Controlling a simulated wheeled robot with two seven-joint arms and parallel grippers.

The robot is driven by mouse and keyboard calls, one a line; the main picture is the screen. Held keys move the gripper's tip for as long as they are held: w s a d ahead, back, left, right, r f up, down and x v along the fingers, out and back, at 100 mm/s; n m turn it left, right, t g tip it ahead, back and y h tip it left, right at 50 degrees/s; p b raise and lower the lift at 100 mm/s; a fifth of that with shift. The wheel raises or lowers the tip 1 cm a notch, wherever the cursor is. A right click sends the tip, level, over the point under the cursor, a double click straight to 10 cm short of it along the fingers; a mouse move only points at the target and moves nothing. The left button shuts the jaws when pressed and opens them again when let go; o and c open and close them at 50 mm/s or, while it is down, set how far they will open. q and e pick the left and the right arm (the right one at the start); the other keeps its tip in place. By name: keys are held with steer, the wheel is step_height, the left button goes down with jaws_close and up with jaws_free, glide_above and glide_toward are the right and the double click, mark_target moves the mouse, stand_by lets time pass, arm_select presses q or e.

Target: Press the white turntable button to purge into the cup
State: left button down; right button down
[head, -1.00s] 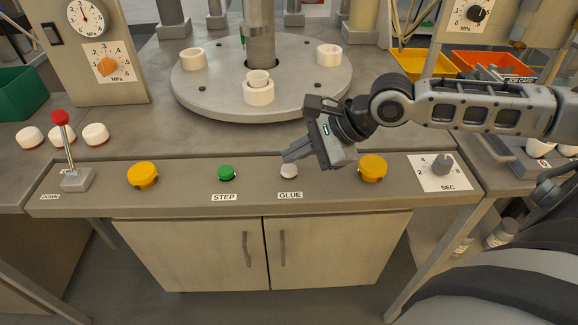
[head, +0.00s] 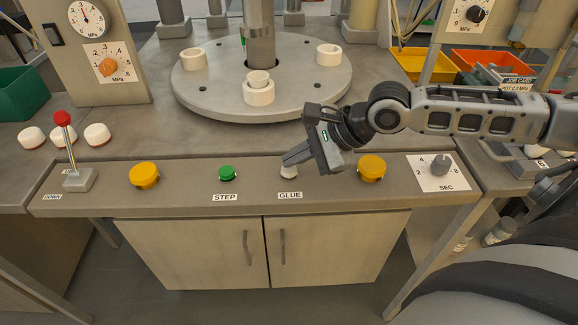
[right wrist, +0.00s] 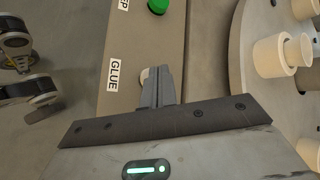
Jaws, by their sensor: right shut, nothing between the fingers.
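The white button (head: 288,174) sits on the front panel above the GLUE label, partly hidden by my right gripper. My right gripper (head: 286,160) is shut and empty, with its fingertips over the button. In the right wrist view the shut fingers (right wrist: 156,73) overlap the button (right wrist: 145,76); I cannot tell whether they touch it. The grey turntable (head: 215,95) stands behind the panel. A small white cup (head: 258,77) sits in the ring holder (head: 259,97) at its front. My left gripper is not in view.
The green STEP button (head: 227,173) is left of the white one. Yellow buttons (head: 144,175) (head: 371,168) flank the pair. A red-topped lever (head: 63,119) is at left and a SEC dial (head: 439,167) at right. White caps (head: 97,134) lie on the table.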

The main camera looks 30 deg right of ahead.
steer(key=shift+f, duration=0.45)
stand_by(0.4)
steer(key=shift+r+p, duration=0.95)
steer(key=shift+p, duration=0.75)
